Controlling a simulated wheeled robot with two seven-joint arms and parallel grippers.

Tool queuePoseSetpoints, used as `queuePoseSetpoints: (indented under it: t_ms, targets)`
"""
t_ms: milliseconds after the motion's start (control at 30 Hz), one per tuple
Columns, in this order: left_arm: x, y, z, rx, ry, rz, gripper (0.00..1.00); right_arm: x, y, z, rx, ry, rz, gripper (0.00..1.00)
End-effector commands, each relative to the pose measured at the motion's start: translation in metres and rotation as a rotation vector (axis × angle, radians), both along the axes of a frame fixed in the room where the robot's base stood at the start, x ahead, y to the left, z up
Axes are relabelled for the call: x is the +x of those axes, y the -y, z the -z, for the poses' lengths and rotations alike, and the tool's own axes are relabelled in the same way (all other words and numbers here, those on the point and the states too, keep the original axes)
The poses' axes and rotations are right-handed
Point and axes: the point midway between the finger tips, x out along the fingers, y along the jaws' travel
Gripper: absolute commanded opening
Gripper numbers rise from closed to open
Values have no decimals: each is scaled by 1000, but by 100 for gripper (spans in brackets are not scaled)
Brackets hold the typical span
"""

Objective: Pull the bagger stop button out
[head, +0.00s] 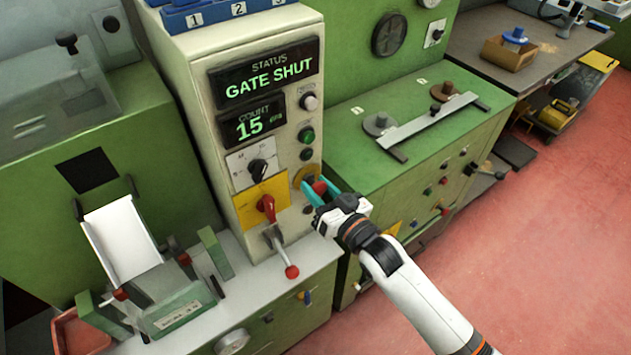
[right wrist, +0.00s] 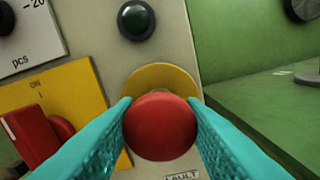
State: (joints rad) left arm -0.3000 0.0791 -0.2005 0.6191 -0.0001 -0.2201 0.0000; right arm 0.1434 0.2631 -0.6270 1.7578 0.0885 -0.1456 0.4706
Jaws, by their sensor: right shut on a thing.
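The bagger stop button is a red mushroom head (right wrist: 160,126) on a yellow round plate (right wrist: 162,77), low on the cream control panel. In the head view the red button (head: 320,187) shows between the teal fingers. My right gripper (head: 316,190) is shut on the button, with one finger on each side of it in the right wrist view (right wrist: 160,122). Whether the button is pressed in or out cannot be told. My left gripper is not in view.
A red rotary switch (head: 267,207) on a yellow plate sits left of the button, with a red-knobbed lever (head: 291,271) below. A green button (head: 306,136) is above. The panel display (head: 268,79) reads GATE SHUT. A green bench (head: 430,150) stands to the right.

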Motion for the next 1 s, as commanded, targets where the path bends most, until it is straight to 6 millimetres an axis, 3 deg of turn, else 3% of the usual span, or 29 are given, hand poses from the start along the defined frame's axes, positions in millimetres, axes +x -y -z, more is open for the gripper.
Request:
queuePoseSetpoints:
  t_ms: [167,200,300,667,1000]
  targets:
    - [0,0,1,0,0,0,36,-1,0,3,-2,-3,-1,0]
    - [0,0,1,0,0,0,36,-1,0,3,-2,-3,-1,41]
    - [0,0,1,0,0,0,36,-1,0,3,-2,-2,-1,58]
    - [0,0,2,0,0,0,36,-4,3,2,-1,-2,-1,59]
    - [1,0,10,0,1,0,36,-55,40,5,-4,-5,-1,59]
